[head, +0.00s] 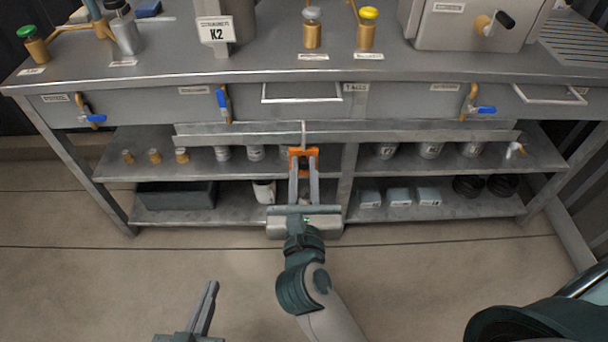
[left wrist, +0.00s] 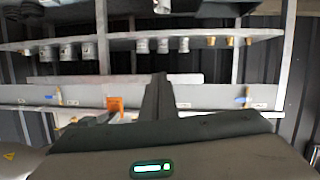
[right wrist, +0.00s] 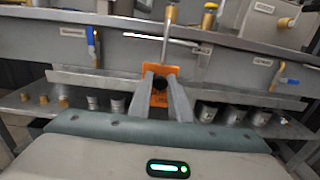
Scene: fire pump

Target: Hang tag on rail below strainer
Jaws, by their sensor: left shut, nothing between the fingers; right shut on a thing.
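An orange tag (head: 312,152) with a pale upright hook (head: 303,132) is at the middle of the bench front. My right gripper (head: 303,165) is shut on the tag. The hook stands in front of the long grey rail (head: 420,136); I cannot tell whether it hooks over it. The tag also shows in the right wrist view (right wrist: 126,92) and, upside down, in the left wrist view (left wrist: 115,102). My left gripper (head: 211,288) is shut and empty, low and well left of the tag. I cannot tell which fitting is the strainer.
Blue-handled valves (head: 222,98) and a drawer handle (head: 302,99) stick out above the rail. Shelves below hold several cups (head: 431,150), brass pieces (head: 155,155) and a dark bin (head: 176,195). The rail is bare on both sides of the tag.

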